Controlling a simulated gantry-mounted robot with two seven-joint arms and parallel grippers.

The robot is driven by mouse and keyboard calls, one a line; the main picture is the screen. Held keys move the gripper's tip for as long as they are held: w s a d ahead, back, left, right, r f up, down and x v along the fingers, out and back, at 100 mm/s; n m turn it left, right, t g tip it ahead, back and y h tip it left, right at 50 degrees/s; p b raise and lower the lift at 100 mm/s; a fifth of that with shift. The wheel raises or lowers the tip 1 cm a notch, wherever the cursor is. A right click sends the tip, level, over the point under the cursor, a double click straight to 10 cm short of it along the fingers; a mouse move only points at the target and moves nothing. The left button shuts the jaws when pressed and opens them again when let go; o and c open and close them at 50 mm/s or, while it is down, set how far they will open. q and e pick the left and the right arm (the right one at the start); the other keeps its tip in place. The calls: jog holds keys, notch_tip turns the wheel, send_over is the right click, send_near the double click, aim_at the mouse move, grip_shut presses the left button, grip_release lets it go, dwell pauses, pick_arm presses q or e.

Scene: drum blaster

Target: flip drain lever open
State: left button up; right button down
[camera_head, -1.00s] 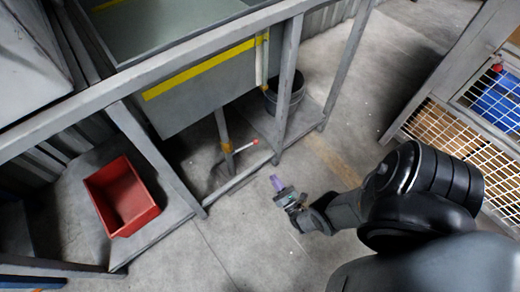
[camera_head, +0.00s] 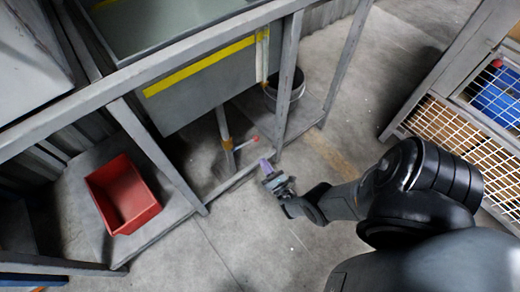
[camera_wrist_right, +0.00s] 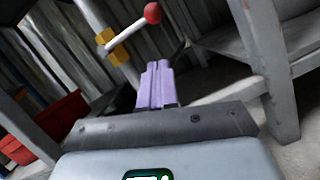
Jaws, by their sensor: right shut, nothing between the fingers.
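The drain lever is a pale rod with a red ball end (camera_head: 255,139), joined to a yellow valve (camera_head: 228,144) on the grey pipe under the tank. In the right wrist view the red ball (camera_wrist_right: 153,13) stands up and right of the yellow valve (camera_wrist_right: 117,47). My right gripper (camera_head: 266,166) has purple fingers and is shut and empty, just below the lever's ball in the head view. In the right wrist view its fingertips (camera_wrist_right: 157,68) point toward the lever, with the ball above them. I see no contact. My left gripper is not in view.
A red bin (camera_head: 122,196) stands on the lower shelf at left. A dark bucket (camera_head: 284,92) stands behind a frame post (camera_head: 284,80). The tank frame's lower rail (camera_head: 240,178) runs near my right gripper. Open floor (camera_head: 250,240) lies in front.

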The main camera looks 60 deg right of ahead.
aim_at(246, 144)
jog(key=w+d+r, duration=0.3)
jog(key=w+r, duration=0.1)
jog(key=shift+d+r, duration=0.15)
jog(key=shift+d, duration=0.2)
dwell(0.3)
dwell(0.4)
jog(key=shift+s+r, duration=0.1)
